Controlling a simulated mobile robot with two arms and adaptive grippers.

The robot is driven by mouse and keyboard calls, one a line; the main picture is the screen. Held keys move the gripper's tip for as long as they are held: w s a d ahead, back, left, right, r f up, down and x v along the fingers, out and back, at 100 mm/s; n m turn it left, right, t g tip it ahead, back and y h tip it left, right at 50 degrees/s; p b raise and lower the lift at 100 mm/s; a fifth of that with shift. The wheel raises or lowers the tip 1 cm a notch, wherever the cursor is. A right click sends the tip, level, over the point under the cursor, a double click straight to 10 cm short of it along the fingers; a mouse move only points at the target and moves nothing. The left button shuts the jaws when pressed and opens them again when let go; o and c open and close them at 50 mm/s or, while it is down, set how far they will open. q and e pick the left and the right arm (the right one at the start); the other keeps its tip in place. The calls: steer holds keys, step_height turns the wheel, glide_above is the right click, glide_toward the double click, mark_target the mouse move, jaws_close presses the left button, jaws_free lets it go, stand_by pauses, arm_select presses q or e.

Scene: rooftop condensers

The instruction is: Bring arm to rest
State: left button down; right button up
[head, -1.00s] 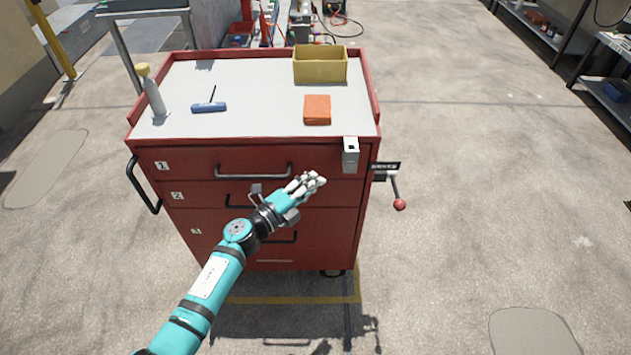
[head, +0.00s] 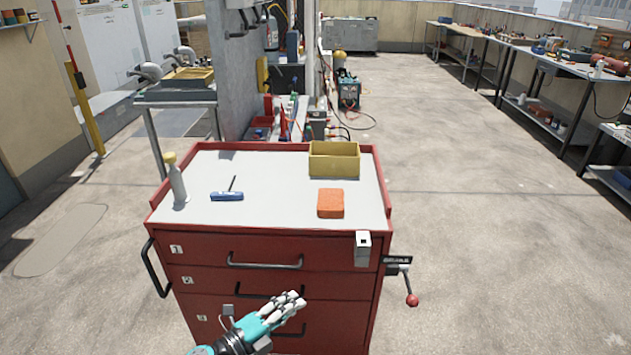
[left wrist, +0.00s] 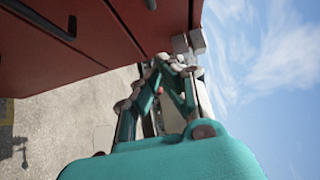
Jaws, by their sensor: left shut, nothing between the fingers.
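My left gripper (head: 292,302) is shut and empty in the head view, low in front of the red tool cabinet's drawers. It also shows in the left wrist view (left wrist: 168,62), with its fingertips together near the red drawer front (left wrist: 95,35). I cannot tell whether it touches the cabinet. The red cabinet (head: 210,245) stands upright with its numbered drawers closed. My right gripper is in neither view.
On the cabinet top are a yellow bin (head: 334,160), an orange block (head: 330,203), a blue-handled tool (head: 227,196) and a bottle (head: 177,182). A red-knobbed lever (head: 411,298) sticks out at the cabinet's right side. The floor to the right is clear.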

arm_select(q)
steer(key=s+a+f+n+y+p, duration=0.1)
steer(key=a+f+n+y, duration=0.3)
steer(key=f, duration=0.3)
steer(key=s+a+f+n+y+p, duration=0.1)
steer(key=s+a+f+n+y, duration=0.15)
steer(key=f+n, duration=0.45)
steer(key=s+a+f+n+g+y+p, duration=0.1)
steer(key=s+a+f+n+g+y, duration=0.15)
steer(key=s+f, duration=0.4)
steer(key=s+a+f+n+g+y, duration=0.1)
steer(key=s+a+f+n+y, duration=0.2)
steer(key=f, duration=0.6)
steer(key=s+a+f+n+g, duration=0.1)
steer(key=s+f, duration=0.3)
steer(key=s, duration=0.7)
steer(key=s+a+f+n+g+p, duration=0.1)
steer(key=s+f+n+g, duration=0.3)
steer(key=s, duration=0.7)
steer(key=s+a+f+n+g+p, duration=0.1)
steer(key=s+a+f+n+g, duration=0.1)
steer(key=s, duration=0.9)
step_height(320, 180, down, 2)
steer(key=shift+s+f+n+g+y, duration=0.15)
steer(key=shift+n+g+y, duration=0.25)
steer(key=shift+n+g, duration=0.2)
